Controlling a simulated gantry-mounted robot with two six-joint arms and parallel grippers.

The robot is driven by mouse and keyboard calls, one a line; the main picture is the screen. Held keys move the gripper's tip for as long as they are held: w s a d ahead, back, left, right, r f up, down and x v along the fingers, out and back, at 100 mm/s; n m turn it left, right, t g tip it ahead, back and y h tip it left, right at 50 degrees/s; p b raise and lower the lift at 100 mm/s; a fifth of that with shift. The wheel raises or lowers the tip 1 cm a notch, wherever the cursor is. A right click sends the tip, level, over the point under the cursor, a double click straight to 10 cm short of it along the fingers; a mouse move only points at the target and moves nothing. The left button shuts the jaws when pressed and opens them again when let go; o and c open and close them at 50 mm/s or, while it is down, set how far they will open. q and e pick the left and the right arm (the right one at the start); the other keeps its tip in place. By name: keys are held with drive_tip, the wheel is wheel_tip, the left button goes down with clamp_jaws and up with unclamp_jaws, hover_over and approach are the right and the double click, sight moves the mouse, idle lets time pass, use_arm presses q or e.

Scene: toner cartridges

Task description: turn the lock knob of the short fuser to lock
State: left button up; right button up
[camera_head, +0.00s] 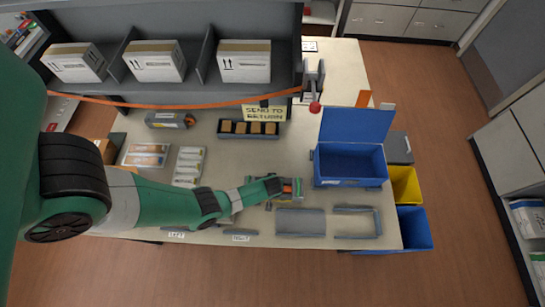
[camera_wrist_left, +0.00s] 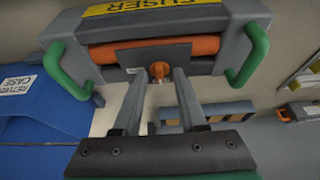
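The short fuser (camera_head: 290,188) is a grey unit on the table, partly hidden by my left arm in the head view. In the left wrist view the fuser (camera_wrist_left: 222,42) shows a yellow FUSER label, green side handles, an orange roller and a small orange lock knob (camera_wrist_left: 159,71) on a dark plate. My left gripper (camera_wrist_left: 162,76) has its two fingers apart, with the knob between the fingertips in the picture. I cannot tell whether they touch it. In the head view the left gripper (camera_head: 280,186) is at the fuser. My right gripper is not seen.
A blue case (camera_head: 348,183) with its lid up stands right of the fuser. A grey cover (camera_head: 300,221) and a grey U-shaped tray (camera_head: 357,221) lie in front. Behind are a dark tray (camera_head: 248,135) and another grey unit (camera_head: 165,119) with an orange part.

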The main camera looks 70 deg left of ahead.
use_arm(q)
clamp_jaws()
